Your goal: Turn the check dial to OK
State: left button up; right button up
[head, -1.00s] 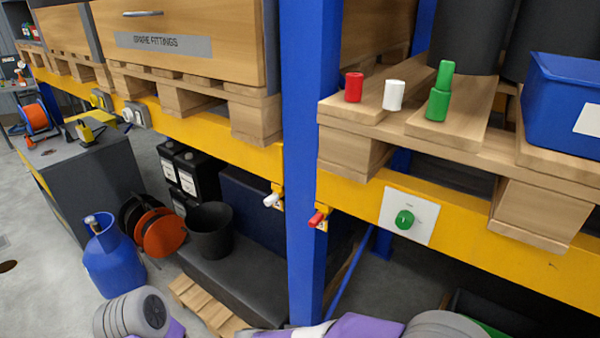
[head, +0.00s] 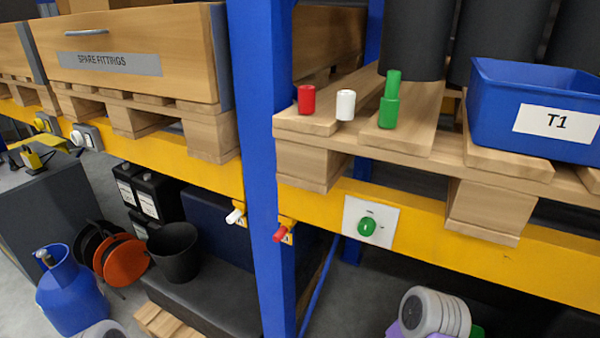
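The check dial (head: 367,226) is a green knob on a square white plate (head: 384,224), fixed to the yellow shelf beam right of the blue post. A small pale mark shows on the knob. The lettering on the plate is too small to read, so I cannot tell its setting. Nothing touches the dial. Neither of my grippers is in view; only grey and purple parts of my arms show at the bottom edge, one at the lower left and one below and right of the dial.
A red-tipped fitting (head: 283,233) sticks out of the beam just left of the dial, and a white one (head: 235,215) beyond the blue post (head: 262,130). Above are red (head: 306,99), white (head: 345,105) and green (head: 390,102) pieces and a blue bin (head: 490,110). Space before the dial is clear.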

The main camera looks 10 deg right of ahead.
aim_at(366, 226)
jog(key=z, duration=1.4)
jog(key=k, duration=1.1)
jog(key=u, duration=1.15)
jog(key=i, duration=0.5)
jog(key=u, duration=0.1)
